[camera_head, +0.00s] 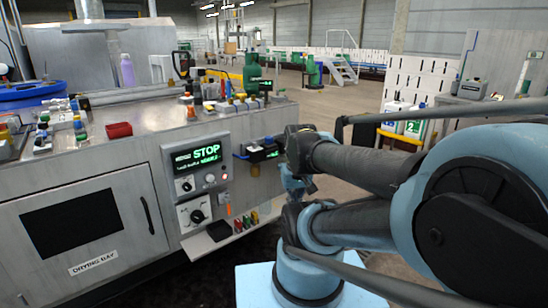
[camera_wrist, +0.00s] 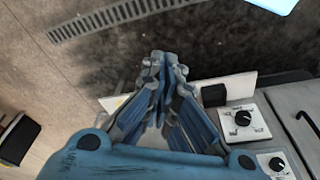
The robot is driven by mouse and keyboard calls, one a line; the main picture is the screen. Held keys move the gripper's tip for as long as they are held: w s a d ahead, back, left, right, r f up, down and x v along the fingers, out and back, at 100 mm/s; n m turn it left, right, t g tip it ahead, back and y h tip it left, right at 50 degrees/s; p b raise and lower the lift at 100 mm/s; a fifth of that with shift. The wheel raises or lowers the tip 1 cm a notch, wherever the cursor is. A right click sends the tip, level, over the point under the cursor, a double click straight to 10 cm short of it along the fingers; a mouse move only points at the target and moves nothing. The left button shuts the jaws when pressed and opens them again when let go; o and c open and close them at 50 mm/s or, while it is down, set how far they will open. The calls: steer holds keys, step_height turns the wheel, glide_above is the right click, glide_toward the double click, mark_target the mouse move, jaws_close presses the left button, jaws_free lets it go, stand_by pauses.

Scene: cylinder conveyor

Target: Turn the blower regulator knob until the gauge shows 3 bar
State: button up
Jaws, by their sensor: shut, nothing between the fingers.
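My gripper (camera_wrist: 160,62) is shut and empty in the wrist view, its fingertips together above the dark floor. In the wrist view a black knob (camera_wrist: 243,118) on a white plate is to the right of the fingers, apart from them. A smaller knob (camera_wrist: 276,163) is below it at the lower right. In the head view a large black knob (camera_head: 197,215) and a small knob (camera_head: 187,186) are on the grey cabinet front. I cannot tell which knob is the blower regulator. I can make out no gauge reading in bar.
A display (camera_head: 205,153) on the cabinet reads STOP in green. A blue and black unit (camera_head: 262,150) juts from the cabinet's right side, close to my arm. A small shelf (camera_head: 207,240) projects below the knobs. Bottles and fittings crowd the cabinet top. Open floor is behind.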

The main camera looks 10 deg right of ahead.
steer(key=o, duration=0.4)
steer(key=shift+s+r, duration=0.2)
steer(key=o, duration=0.5)
steer(key=shift+s+r, duration=0.1)
steer(key=shift+r, duration=0.35)
step_height(320, 180, up, 24)
steer(key=m+g, duration=0.2)
steer(key=m, duration=0.9)
glide_above(269, 137)
step_height(269, 137, down, 16)
steer(key=shift+f, duration=0.25)
steer(key=c, duration=0.8)
